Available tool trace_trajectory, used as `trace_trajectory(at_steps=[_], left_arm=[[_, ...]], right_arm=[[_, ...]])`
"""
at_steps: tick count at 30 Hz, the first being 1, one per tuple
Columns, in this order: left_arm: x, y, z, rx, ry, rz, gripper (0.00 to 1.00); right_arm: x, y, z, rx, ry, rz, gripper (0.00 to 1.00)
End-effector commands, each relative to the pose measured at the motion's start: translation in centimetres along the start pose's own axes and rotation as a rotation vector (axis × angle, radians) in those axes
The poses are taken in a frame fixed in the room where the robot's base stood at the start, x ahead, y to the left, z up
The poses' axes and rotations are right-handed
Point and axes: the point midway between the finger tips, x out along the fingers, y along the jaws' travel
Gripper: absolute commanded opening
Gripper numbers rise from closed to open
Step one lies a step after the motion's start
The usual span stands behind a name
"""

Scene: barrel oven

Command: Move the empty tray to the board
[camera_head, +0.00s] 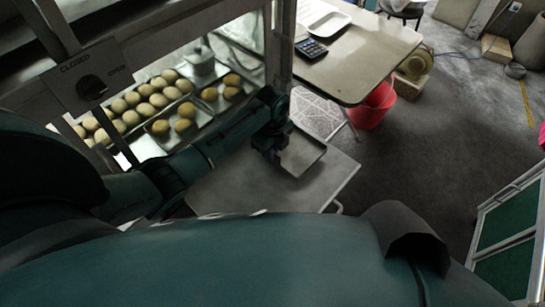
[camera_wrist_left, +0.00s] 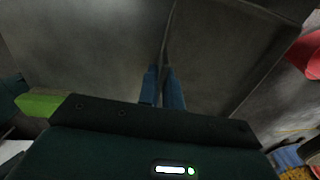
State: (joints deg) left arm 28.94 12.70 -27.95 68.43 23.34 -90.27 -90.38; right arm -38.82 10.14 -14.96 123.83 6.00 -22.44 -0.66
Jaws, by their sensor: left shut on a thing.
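The empty tray (camera_head: 303,153) is a small dark grey sheet with a thin rim. In the head view it lies over or on the right part of the grey board (camera_head: 235,184); I cannot tell whether it touches it. My left gripper (camera_head: 272,152) is at the tray's left edge, shut on it. In the left wrist view, the blue fingers of my left gripper (camera_wrist_left: 163,85) pinch the rim of the tray (camera_wrist_left: 220,55), with the board (camera_wrist_left: 85,45) to the left. My right gripper is not in view.
Trays of buns (camera_head: 150,105) stand behind the oven window at the left. A table with a calculator (camera_head: 311,48) stands behind, with a red bin (camera_head: 371,107) beneath its edge. A green-panelled rack (camera_head: 508,220) stands at the right. Floor between is clear.

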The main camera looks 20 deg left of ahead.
Motion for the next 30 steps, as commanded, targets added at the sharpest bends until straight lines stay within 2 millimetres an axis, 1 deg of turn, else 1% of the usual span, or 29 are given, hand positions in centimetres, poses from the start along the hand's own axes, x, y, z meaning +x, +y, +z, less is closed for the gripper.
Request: trace_trajectory(at_steps=[1, 4, 11, 15, 16, 24, 30], left_arm=[[1.0, 0.0, -0.1, -0.001, 0.002, 0.002, 0.0], [2.2, 0.0, -0.1, -0.001, 0.003, 0.001, 0.0], [2.1, 0.0, -0.1, -0.001, 0.001, -0.001, 0.0], [2.5, 0.0, -0.1, -0.001, 0.001, 0.0, 0.0], [2.6, 0.0, -0.1, -0.001, 0.001, 0.001, 0.08], [2.5, 0.0, 0.0, -0.001, 0.001, 0.0, 0.29], [2.5, 0.0, 0.0, -0.001, 0.001, 0.0, 0.29]], right_arm=[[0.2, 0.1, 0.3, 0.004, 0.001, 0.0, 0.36], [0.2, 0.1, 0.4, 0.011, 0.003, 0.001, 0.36], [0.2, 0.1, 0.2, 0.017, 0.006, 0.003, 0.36], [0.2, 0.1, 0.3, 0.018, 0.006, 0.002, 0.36], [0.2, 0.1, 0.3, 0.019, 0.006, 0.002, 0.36], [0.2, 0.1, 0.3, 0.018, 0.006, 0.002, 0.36], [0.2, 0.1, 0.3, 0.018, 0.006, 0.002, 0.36]])
